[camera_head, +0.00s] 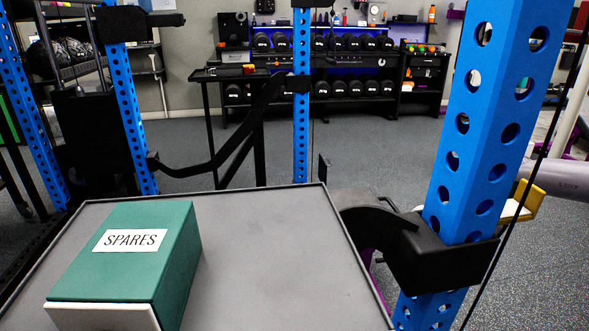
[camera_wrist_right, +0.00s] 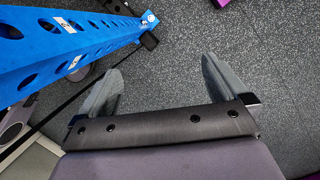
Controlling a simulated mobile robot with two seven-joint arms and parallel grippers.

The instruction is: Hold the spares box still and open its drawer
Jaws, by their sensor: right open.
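The spares box (camera_head: 140,272) is green with a white label reading SPARES on top. It sits at the left of a grey tabletop (camera_head: 265,265) in the head view. Its drawer (camera_head: 100,316) shows as a pale front at the near end, cut off by the picture's lower edge; I cannot tell whether it is fully shut. My right gripper (camera_wrist_right: 160,72) shows in the right wrist view, its two grey fingers wide apart and empty above the speckled floor, away from the box. Neither gripper shows in the head view, and my left gripper is in no view.
A blue perforated rack post (camera_head: 490,140) with a black bracket (camera_head: 440,262) stands just right of the tabletop. The tabletop right of the box is bare, with a thin raised dark rim. Dumbbell racks (camera_head: 335,88) stand far back. A blue post (camera_wrist_right: 70,48) also shows left of my right gripper.

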